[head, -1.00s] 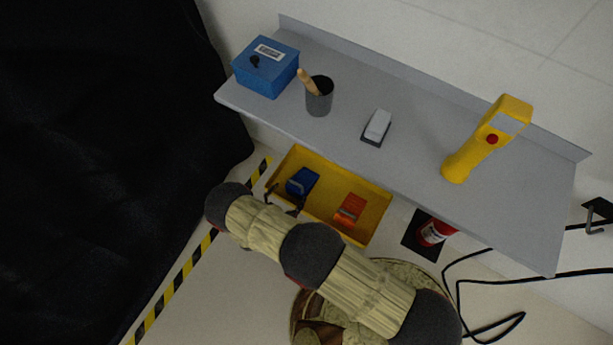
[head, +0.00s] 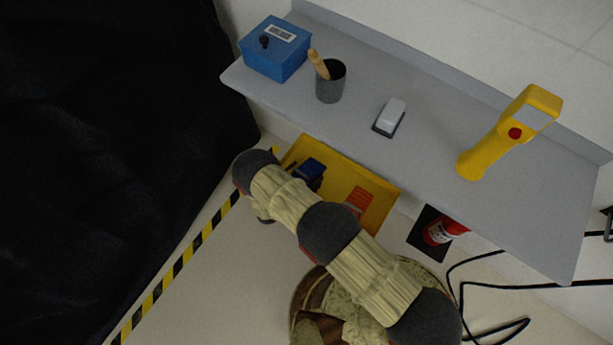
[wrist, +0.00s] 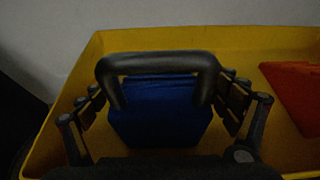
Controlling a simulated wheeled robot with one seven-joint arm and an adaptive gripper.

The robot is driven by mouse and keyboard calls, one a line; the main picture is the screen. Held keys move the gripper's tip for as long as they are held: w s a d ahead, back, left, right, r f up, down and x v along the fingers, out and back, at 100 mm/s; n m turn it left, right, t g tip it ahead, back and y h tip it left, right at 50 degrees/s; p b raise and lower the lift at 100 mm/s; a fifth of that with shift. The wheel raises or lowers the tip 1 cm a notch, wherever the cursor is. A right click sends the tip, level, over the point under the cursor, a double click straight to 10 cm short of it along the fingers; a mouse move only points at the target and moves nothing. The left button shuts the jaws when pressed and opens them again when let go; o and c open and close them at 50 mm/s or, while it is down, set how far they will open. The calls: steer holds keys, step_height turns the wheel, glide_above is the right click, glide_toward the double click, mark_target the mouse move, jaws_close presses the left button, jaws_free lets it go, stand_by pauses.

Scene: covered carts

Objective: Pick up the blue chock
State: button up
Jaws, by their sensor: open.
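The blue chock (head: 311,172) lies in the left part of a yellow tray (head: 338,161), partly hidden behind my arm in the head view. In the wrist view the blue chock (wrist: 163,112) has a dark handle arching over it and fills the space between my fingers. My gripper (wrist: 163,105) is open, with one finger to each side of the chock. I cannot tell whether the fingers touch it. In the head view my arm covers most of the gripper.
An orange chock (head: 360,201) lies to the right in the same tray. Above the tray a grey shelf (head: 430,165) carries a blue box (head: 275,52), a dark cup (head: 331,84), a white-topped block (head: 392,115) and a yellow handheld device (head: 508,135). Black fabric (head: 100,150) hangs at left.

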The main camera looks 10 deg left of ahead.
steer(key=shift+c, duration=0.6)
steer(key=shift+a+r, duration=0.1)
steer(key=c, duration=2)
